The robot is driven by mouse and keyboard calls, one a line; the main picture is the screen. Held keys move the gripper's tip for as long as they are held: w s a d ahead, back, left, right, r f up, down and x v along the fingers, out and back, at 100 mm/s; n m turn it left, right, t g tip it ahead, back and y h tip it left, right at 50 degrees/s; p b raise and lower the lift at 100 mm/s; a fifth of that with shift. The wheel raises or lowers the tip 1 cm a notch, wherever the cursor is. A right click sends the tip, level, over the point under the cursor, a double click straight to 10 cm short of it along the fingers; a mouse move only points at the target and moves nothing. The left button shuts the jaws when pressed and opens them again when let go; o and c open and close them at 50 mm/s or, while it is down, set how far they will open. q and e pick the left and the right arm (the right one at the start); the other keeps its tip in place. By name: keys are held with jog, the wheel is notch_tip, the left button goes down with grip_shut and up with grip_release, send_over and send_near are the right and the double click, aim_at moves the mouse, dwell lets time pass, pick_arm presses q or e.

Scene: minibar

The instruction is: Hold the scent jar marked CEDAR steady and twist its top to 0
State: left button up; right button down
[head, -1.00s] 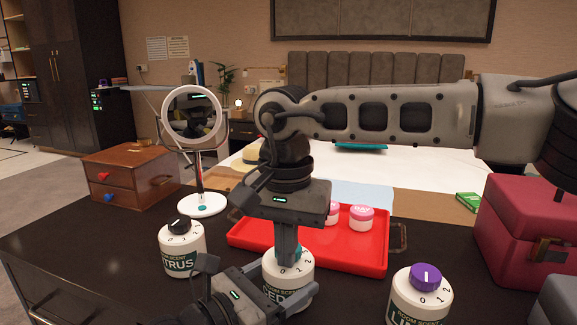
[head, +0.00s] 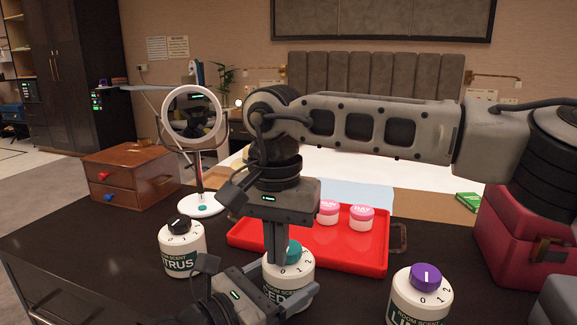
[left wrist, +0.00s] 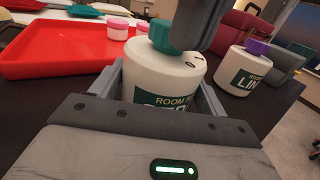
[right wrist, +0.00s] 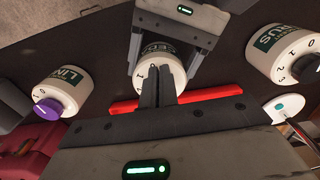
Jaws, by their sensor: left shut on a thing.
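The white CEDAR jar (head: 296,277) stands upright on the dark table, its teal top (head: 293,249) partly hidden. My left gripper (left wrist: 160,100) is shut around the jar's body, one finger on each side; the jar (left wrist: 170,75) and teal top (left wrist: 165,35) show in the left wrist view. My right gripper (head: 277,260) points down, its fingers together, just left of the teal top in the head view. In the right wrist view its fingers (right wrist: 160,75) cover the jar's top. The top's pointer mark is hidden, so I cannot tell its setting.
A CITRUS jar (head: 182,255) stands to the left and a purple-topped jar (head: 418,300) to the right. A red tray (head: 350,250) with two pink-lidded jars lies behind. A round mirror (head: 192,115), a wooden drawer box (head: 130,180) and a red case (head: 515,235) stand around.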

aim_at(275, 272)
pick_arm(q)
jog(key=shift+d, duration=0.1)
pick_arm(e)
jog(key=shift+s+a, duration=0.1)
jog(key=shift+s, duration=0.05)
jog(key=shift+r, duration=0.25)
jog(key=shift+s+r, duration=0.1)
jog(key=shift+r, duration=2.65)
pick_arm(q)
jog(key=o, duration=1.2)
jog(key=shift+c, duration=0.2)
